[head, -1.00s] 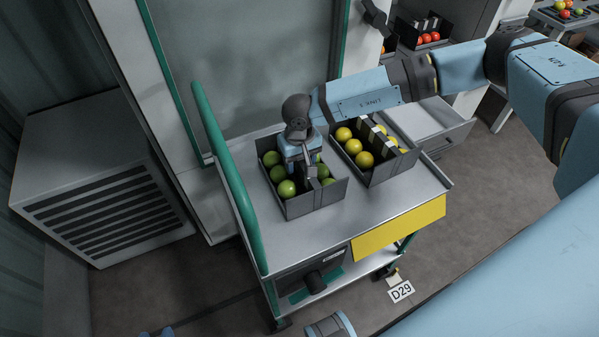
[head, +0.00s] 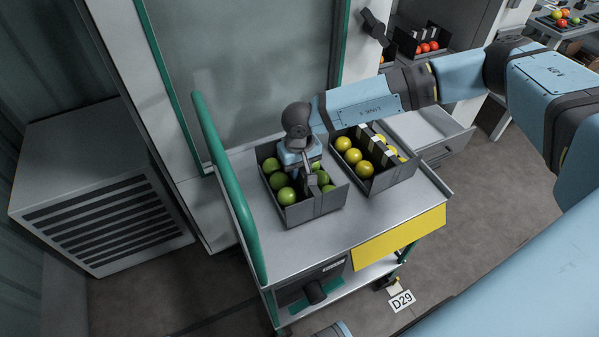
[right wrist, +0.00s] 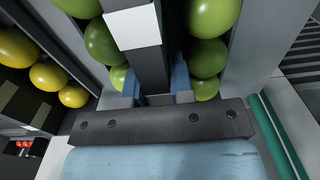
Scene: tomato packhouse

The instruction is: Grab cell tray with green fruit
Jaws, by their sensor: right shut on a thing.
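The cell tray with green fruit (head: 316,207) is a dark grey open box on the cart's top, with round green fruit on both sides of a central divider. My right gripper (head: 309,178) reaches down into its middle from above. In the right wrist view the gripper (right wrist: 155,92) has its blue fingers on either side of the tray's dark central bar (right wrist: 150,62), shut on it, with green fruit (right wrist: 104,42) to each side. The tray appears to rest on the cart; I see no clear gap beneath it. My left gripper is not in view.
A similar tray with yellow fruit (head: 374,186) stands close on the right. The grey cart top (head: 340,236) is clear in front. The cart's green handle (head: 226,180) rises at the left. A glass-fronted cabinet (head: 240,75) stands behind; a vented unit (head: 100,200) is at far left.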

